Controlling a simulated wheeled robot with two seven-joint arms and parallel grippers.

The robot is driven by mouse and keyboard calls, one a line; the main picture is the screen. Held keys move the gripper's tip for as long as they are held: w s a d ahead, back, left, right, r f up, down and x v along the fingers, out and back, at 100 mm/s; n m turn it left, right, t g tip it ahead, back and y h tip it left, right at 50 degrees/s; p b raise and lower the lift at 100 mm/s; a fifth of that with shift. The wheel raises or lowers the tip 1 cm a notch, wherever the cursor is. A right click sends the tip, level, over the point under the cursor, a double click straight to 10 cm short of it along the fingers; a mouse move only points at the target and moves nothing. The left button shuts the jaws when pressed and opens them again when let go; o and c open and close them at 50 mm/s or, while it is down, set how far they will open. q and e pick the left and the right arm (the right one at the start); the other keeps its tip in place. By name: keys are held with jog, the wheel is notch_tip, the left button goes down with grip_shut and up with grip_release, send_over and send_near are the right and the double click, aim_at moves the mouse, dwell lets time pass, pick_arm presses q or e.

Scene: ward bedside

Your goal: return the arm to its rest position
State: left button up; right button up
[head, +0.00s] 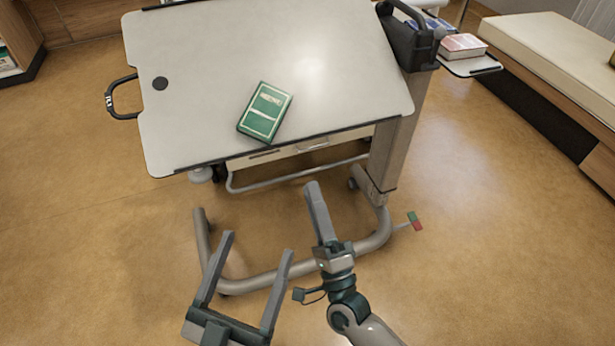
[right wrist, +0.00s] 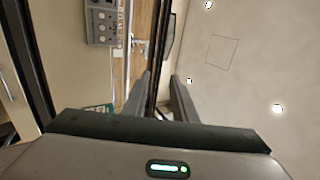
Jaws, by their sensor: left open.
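My left gripper (head: 258,243) is in the lower middle of the head view, in front of the overbed table. Its two fingers are spread with nothing between them. My right gripper (head: 313,185) is just to its right, pointing up the picture towards the table's front edge and seen nearly edge-on. In the right wrist view, the right gripper (right wrist: 161,78) shows two fingers apart with an empty gap. Neither gripper touches the table in the head view. My right forearm runs off the bottom edge.
The overbed table (head: 205,65) carries a green book (head: 265,111) near its front edge. Its base frame (head: 270,278) spreads over the floor around the grippers. A side shelf (head: 475,66) holds a red-and-white book (head: 462,46). A bed (head: 550,50) stands at right. Floor at left is clear.

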pick_arm(q)
jog(key=shift+s+r, duration=0.1)
pick_arm(e)
jog(key=shift+s+d+f, duration=0.15)
jog(key=shift+s+f, duration=0.1)
jog(key=shift+s, duration=0.2)
